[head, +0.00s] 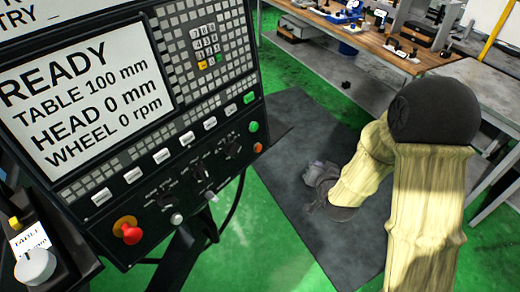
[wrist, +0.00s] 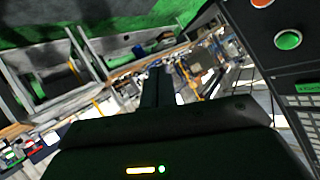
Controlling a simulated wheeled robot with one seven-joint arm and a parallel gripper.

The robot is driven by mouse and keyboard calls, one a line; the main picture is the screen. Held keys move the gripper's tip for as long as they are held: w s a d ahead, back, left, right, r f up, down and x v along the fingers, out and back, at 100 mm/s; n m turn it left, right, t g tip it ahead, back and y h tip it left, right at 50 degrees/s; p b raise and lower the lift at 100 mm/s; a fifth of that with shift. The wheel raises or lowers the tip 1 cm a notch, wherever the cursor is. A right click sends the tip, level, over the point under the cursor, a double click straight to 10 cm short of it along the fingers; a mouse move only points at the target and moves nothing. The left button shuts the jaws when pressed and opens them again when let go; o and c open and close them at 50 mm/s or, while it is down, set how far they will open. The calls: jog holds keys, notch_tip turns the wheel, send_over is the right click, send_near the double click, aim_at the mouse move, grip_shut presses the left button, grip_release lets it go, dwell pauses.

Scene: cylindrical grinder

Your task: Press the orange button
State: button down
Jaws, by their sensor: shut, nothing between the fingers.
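The control panel (head: 185,150) fills the left of the head view. The small orange button (head: 258,147) is at its lower right edge, just below a green button (head: 253,127). In the wrist view the orange button (wrist: 262,2) is cut by the top edge, above the green button (wrist: 288,39). My gripper (head: 318,173) is to the right of the panel, apart from the buttons. Its fingers (wrist: 158,85) look shut with nothing between them in the wrist view. A red knob on an orange collar (head: 128,231) sits at the panel's lower left.
The panel screen (head: 82,95) reads READY. A knob box (head: 36,262) stands at lower left. A wooden workbench (head: 385,45) with tools is at the back right. A dark mat (head: 325,245) lies on the green floor. There is open space between panel and arm.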

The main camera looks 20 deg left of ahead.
aim_at(258, 148)
jog(key=s+a+f+m+t+y, duration=0.1)
jog(key=a+t+y, duration=0.2)
jog(key=a, duration=0.5)
jog(key=shift+s+a+t, duration=0.15)
jog(key=shift+a+t, duration=0.1)
jog(key=shift+t, duration=0.25)
jog(key=shift+f, duration=0.1)
jog(key=shift+a, duration=0.15)
jog(key=w+a+f, duration=0.1)
jog(key=w+a, duration=0.1)
jog(key=a, duration=0.6)
jog(key=shift+w+f, duration=0.25)
jog(key=shift+w, duration=0.1)
jog(key=shift+b, duration=0.4)
dwell(0.7)
jog(key=shift+w+a+f+b, duration=0.1)
jog(key=shift+a+b, duration=0.2)
jog(key=shift+a, duration=0.05)
